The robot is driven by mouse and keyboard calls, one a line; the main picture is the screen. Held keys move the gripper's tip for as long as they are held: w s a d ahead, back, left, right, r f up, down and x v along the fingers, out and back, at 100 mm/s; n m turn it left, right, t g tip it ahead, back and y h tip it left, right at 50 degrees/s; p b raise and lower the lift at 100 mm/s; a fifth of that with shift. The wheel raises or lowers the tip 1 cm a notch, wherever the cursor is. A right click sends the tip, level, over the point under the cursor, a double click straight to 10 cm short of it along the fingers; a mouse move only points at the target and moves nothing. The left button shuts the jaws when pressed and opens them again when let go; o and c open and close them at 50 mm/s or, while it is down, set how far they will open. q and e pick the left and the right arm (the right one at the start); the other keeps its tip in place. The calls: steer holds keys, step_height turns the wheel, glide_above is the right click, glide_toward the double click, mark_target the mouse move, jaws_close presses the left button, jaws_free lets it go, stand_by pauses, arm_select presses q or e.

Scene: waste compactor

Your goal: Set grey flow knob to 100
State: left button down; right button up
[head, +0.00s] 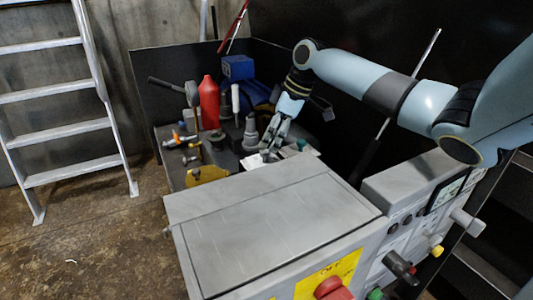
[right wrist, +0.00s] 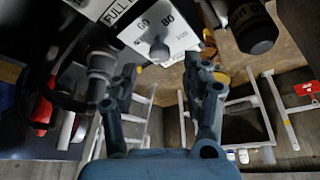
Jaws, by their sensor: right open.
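The grey flow knob (right wrist: 159,52) sits on a white dial plate (right wrist: 140,30) with printed numbers, of which 60, 80 and 100 seem legible in the right wrist view. Which number the knob points at I cannot tell. My right gripper (right wrist: 167,80) is open, its two fingers spread either side of the knob in that view, with nothing between them. In the head view my right gripper (head: 272,145) reaches down over the cluttered bench, beside a small white plate (head: 252,161). The knob is not clear there. My left gripper is not in view.
A grey cone-shaped fitting (head: 250,132) and a red bottle (head: 209,102) stand left of the gripper. A large grey cabinet (head: 270,220) with a red knob (head: 332,289) fills the foreground. A ladder (head: 70,130) leans at the left; the floor there is clear.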

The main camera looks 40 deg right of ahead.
mark_target(265, 151)
steer(key=b+x, duration=0.1)
steer(key=x, duration=0.3)
steer(key=shift+f, duration=0.1)
jaws_close()
